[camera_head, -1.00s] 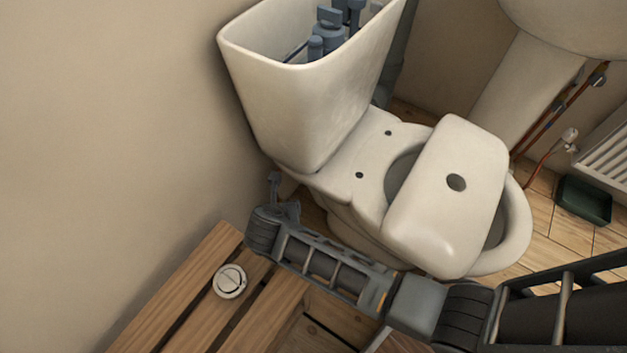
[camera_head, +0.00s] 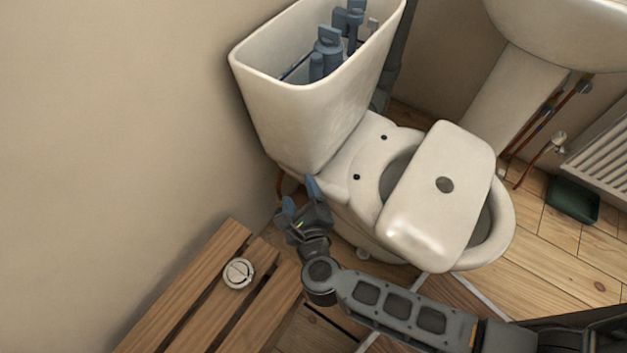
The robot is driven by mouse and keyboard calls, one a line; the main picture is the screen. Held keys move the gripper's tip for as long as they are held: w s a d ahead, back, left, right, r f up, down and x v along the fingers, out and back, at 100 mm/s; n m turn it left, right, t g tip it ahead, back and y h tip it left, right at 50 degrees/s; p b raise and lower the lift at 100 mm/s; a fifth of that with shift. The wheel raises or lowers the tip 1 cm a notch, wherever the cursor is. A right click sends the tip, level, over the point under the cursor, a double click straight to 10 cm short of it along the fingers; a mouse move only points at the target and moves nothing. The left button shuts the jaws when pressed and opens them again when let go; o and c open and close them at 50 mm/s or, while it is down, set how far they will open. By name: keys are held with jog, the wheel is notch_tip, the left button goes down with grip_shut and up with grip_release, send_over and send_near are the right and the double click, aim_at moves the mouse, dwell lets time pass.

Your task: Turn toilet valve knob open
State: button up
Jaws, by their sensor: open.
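The toilet (camera_head: 350,185) stands against the left wall, with its open tank (camera_head: 305,105) above the bowl. My gripper (camera_head: 300,194) is low beside the toilet, just below the tank's lower left corner. Its two blue fingers are spread apart and point up toward the wall, with nothing seen between them. A short stretch of reddish pipe (camera_head: 279,184) shows by the wall, just left of the fingers. I cannot make out the valve knob; it may be hidden behind the fingers or under the tank.
The tank lid (camera_head: 437,196) lies across the bowl. A slatted wooden bench (camera_head: 190,287) with a round flush button (camera_head: 238,273) stands at lower left, close to my arm. A sink (camera_head: 560,30), radiator (camera_head: 605,155) and green tray (camera_head: 573,199) are at right. Wooden floor (camera_head: 540,260) is clear there.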

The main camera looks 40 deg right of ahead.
jog(key=s+r+n+t+p, duration=0.1)
jog(key=s+r+n+p, duration=0.2)
jog(key=r, duration=0.3)
jog(key=shift+s+d+r+n+t, duration=0.15)
jog(key=shift+d+r+n+t, duration=0.15)
jog(key=shift+d+t, duration=0.15)
jog(key=shift+c, duration=0.4)
